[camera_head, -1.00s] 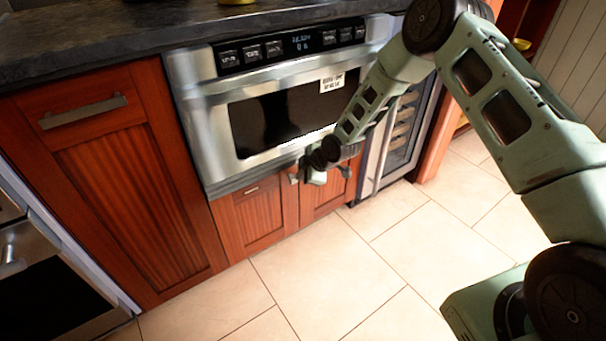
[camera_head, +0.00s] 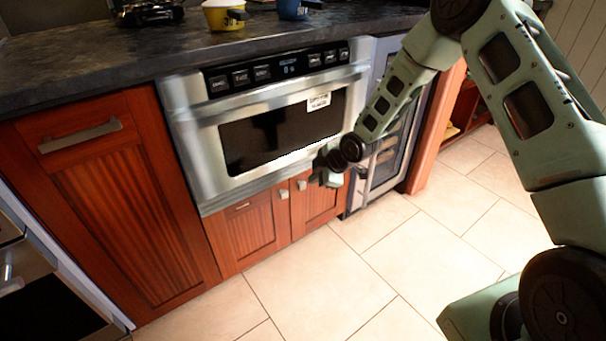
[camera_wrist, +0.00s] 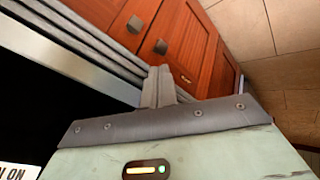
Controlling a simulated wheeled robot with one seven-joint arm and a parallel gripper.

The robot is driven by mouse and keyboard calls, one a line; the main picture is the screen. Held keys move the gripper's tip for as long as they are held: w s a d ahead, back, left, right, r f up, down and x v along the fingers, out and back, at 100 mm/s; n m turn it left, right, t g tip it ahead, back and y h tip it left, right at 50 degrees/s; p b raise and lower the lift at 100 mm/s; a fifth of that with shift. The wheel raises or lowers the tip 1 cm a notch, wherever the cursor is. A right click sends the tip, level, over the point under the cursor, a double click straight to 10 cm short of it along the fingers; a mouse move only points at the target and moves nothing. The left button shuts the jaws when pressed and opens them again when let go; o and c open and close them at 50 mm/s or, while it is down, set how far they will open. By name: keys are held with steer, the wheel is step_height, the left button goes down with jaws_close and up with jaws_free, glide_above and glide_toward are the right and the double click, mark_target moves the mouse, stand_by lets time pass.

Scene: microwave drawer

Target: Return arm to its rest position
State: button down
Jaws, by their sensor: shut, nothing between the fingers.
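My gripper (camera_head: 331,168) hangs in front of the lower right part of the microwave drawer in the head view, at the end of my bent green arm. Its fingers are shut with nothing between them; they also show in the wrist view (camera_wrist: 158,86). The microwave drawer (camera_head: 205,145) is steel with a dark window and a row of black buttons along its top. It looks closed. In the wrist view, its steel edge (camera_wrist: 60,65) and dark window show at the left, beside the gripper. Whether the gripper touches the front cannot be told.
Red wooden cabinets (camera_head: 120,210) stand left of and below the microwave. A glass-front cooler (camera_head: 385,165) stands at the right. A yellow-and-white cup (camera_head: 222,17) and a blue cup (camera_head: 293,9) sit on the dark countertop (camera_head: 90,55). The tiled floor (camera_head: 330,280) in front is clear.

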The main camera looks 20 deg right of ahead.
steer(key=s+a+r+m+g+h, duration=0.1)
steer(key=s+a+r+m+g, duration=0.1)
steer(key=s+a+r, duration=0.45)
steer(key=s+a+r+m+g+h, duration=0.15)
steer(key=s+a+r, duration=0.25)
steer(key=s+r, duration=0.5)
steer(key=s+r+m+g, duration=0.1)
steer(key=s+r+m, duration=0.15)
steer(key=s, duration=0.95)
steer(key=s+r+m+g, duration=0.2)
steer(key=s+r, duration=0.2)
steer(key=s, duration=0.8)
step_height(320, 180, up, 25)
steer(key=p, duration=2.4)
steer(key=shift+d+h+p, duration=0.15)
steer(key=shift+h+p, duration=0.15)
steer(key=shift+h, duration=0.15)
